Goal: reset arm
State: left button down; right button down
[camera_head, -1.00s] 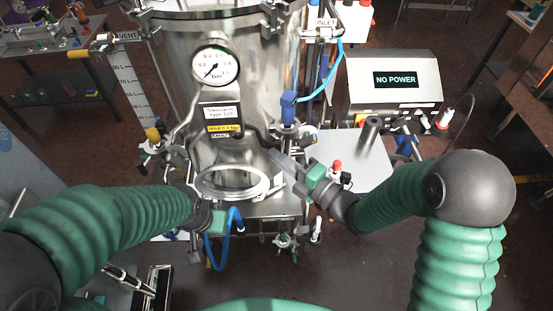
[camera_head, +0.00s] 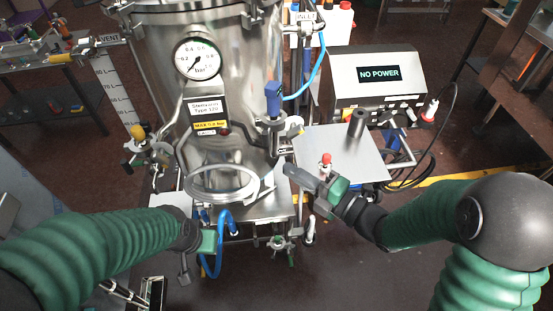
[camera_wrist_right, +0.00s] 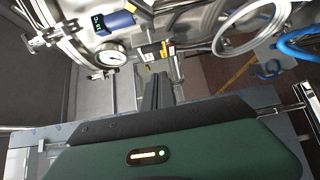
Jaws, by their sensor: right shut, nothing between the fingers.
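My right gripper (camera_head: 290,171) is shut and empty. It points left toward the steel vessel (camera_head: 240,85), just right of the round ring (camera_head: 252,190) at the vessel's lower front. In the right wrist view its closed fingers (camera_wrist_right: 157,92) point toward the vessel's gauge and fittings, with nothing between them. My left arm comes in from the left. Its green gripper body (camera_head: 208,242) is low, left of and below the ring, close to a blue hose (camera_head: 228,222). Its fingertips are not clear enough to tell open from shut.
A pressure gauge (camera_head: 197,59) is on the vessel. Right of it are a grey plate (camera_head: 345,150), a red-capped fitting (camera_head: 326,160) and a control box (camera_head: 378,92) reading "NO POWER". Valves crowd the vessel's base. Open floor (camera_head: 350,275) lies between my arms.

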jog(key=w+d+f+m+h, duration=0.2)
jog(key=d+f+m+h, duration=0.85)
jog(key=m, duration=0.55)
pick_arm(q)
jog(key=shift+s+a, duration=0.25)
jog(key=shift+a, duration=0.3)
pick_arm(e)
jog(key=s+d+f+m+g+h, duration=0.1)
jog(key=s+d+m+g+h, duration=0.1)
jog(key=s+m, duration=0.4)
jog(key=s+d+f+m+g+h, duration=0.2)
jog(key=s+d+m+g, duration=0.2)
jog(key=s, duration=0.6)
jog(key=m+g, duration=0.2)
jog(key=shift+f+m, duration=0.3)
jog(key=shift+m, duration=0.1)
